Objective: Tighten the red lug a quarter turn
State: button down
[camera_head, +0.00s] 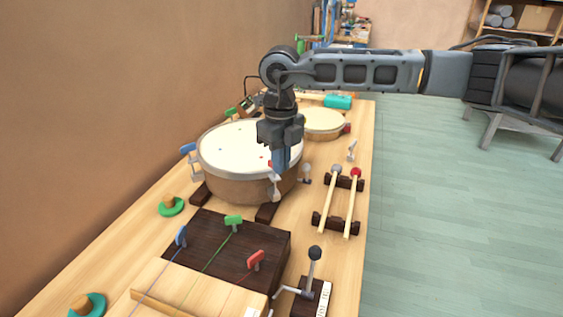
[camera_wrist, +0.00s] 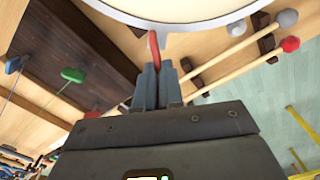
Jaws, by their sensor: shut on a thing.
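The large drum (camera_head: 233,183) has a pale head and a brown shell and stands on dark blocks. The red lug (camera_wrist: 154,50) is at its near right rim, and a small bit of its red shows beside my gripper in the head view (camera_head: 270,163). My gripper (camera_head: 280,160) points down from above at that rim. In the wrist view my gripper (camera_wrist: 157,80) is shut on the red lug, whose flat handle stands out past the fingertips. The fingers hide the rest of it.
A blue lug (camera_head: 188,149) and a green lug (camera_head: 231,114) sit elsewhere on the drum. A dark box (camera_head: 210,251) in front bears blue, green and red pegs. Two mallets (camera_head: 340,205) lie on a rack to the right. A lever (camera_head: 314,262) stands near the front.

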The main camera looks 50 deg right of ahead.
dwell(0.4)
jog(key=c, duration=1.3)
grip_release()
jog(key=shift+o, duration=0.2)
jog(key=shift+r+b, duration=0.35)
jog(key=shift+r, duration=3.55)
